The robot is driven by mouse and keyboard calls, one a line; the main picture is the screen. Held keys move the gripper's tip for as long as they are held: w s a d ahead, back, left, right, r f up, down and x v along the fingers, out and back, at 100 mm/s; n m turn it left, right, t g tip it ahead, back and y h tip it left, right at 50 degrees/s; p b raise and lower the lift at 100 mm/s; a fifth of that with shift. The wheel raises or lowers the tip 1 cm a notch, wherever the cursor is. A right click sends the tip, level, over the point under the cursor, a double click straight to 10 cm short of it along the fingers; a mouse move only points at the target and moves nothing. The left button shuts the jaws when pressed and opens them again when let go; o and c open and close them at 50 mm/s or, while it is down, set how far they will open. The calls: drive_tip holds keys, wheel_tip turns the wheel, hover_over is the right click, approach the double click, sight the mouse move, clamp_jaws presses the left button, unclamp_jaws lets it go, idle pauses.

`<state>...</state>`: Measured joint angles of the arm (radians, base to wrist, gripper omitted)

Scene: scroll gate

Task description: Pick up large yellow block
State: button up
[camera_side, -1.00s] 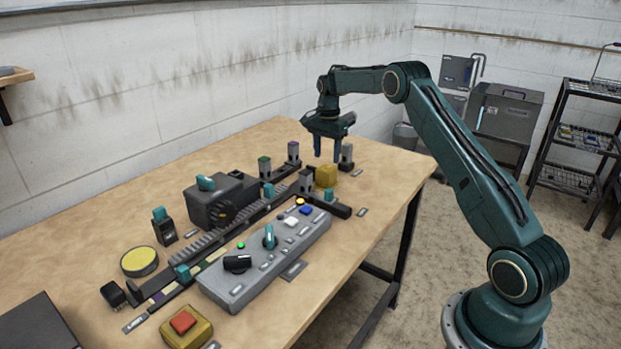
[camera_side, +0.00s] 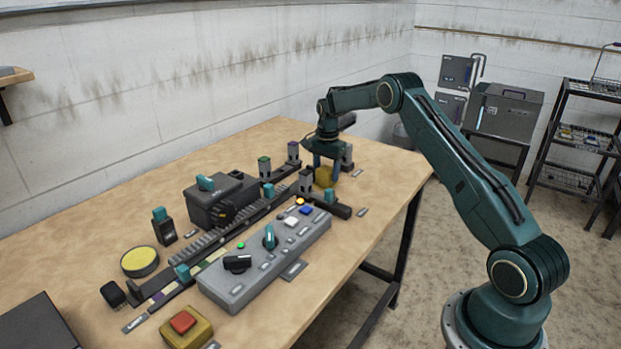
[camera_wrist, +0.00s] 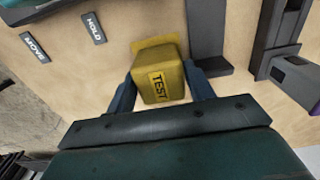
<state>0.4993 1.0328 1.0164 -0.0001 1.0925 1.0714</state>
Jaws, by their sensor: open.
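The large yellow block (camera_side: 324,177) sits at the far end of the work table, and my gripper's fingers partly hide it in the side view. In the wrist view the yellow block (camera_wrist: 160,82) bears a dark "TEST" label and a flat yellow patch shows beyond it. My gripper (camera_side: 326,163) is low over the block, pointing down. In the wrist view my gripper (camera_wrist: 160,92) is open, with one blue finger on each side of the block. Whether the fingers touch it I cannot tell.
Dark rails and posts (camera_side: 305,182) stand close beside the block. A grey control panel (camera_side: 265,255) with knobs and buttons lies nearer the camera. Two labels, "MOVE" (camera_wrist: 35,48) and "HOLD" (camera_wrist: 94,28), lie left of the block in the wrist view. Bare tabletop (camera_side: 385,170) lies to the right.

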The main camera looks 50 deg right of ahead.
sight(326, 168)
idle(0.5)
drive_tip(key=c, duration=0.8)
drive_tip(key=shift+o, duration=0.2)
wheel_tip(326, 168, up, 20)
idle(0.7)
